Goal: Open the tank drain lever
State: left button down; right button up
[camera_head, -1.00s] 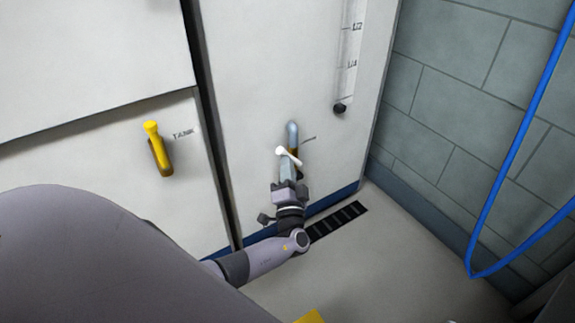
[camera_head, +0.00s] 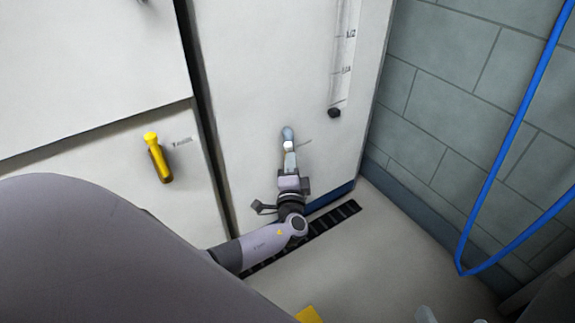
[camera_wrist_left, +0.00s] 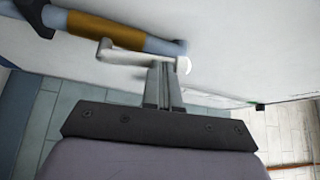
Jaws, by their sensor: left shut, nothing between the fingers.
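A pipe (camera_head: 288,133) with a white lever (camera_head: 288,147) is on the right-hand white panel, below a clear gauge tube. In the left wrist view the pipe carries a brass-coloured valve body (camera_wrist_left: 105,28). There the white lever (camera_wrist_left: 130,58) lies beside the pipe and nearly along it. My left gripper (camera_head: 290,154) is shut and empty, its fingertips at the lever. In the left wrist view the fingertips (camera_wrist_left: 164,68) meet the lever near its free end; whether they press on it I cannot tell. My right gripper is not in view.
A yellow handle (camera_head: 159,160) is on the left-hand panel beside a small label. The gauge tube (camera_head: 344,60) runs above the pipe. A dark floor grate (camera_head: 335,218) lies below. A blue hose (camera_head: 498,165) hangs before the block wall at the right.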

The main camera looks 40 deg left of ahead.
pick_arm(q)
jog(key=shift+w+d+r+m+b, duration=0.2)
jog(key=shift+w+r+m+b, duration=0.15)
jog(key=shift+w, duration=0.25)
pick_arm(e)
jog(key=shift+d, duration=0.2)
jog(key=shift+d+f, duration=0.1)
